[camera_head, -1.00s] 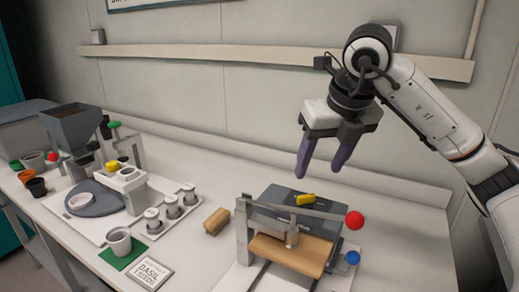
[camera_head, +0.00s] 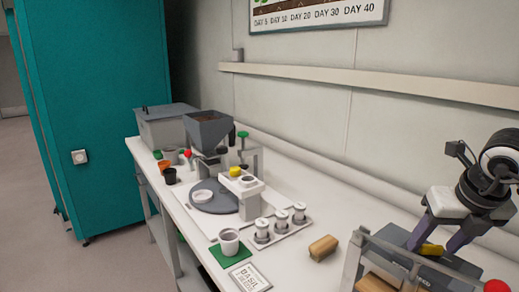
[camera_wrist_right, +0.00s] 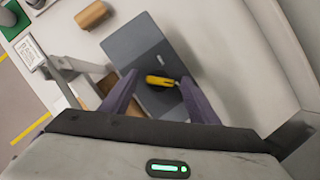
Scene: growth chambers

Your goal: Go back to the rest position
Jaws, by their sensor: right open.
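My right gripper (camera_head: 436,241) is at the right edge of the head view, jaws apart and pointing down. In the right wrist view its two purple fingers (camera_wrist_right: 158,80) are spread with nothing visibly held between them. A yellow piece (camera_head: 431,249) lies on a dark grey box; in the right wrist view the piece (camera_wrist_right: 160,80) shows between the fingertips, and the box (camera_wrist_right: 150,58) lies beneath. I cannot tell the exact gap between fingers and piece. My left gripper is not in view.
A lever press with a red knob (camera_head: 496,286) stands by the box, partly cut off.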

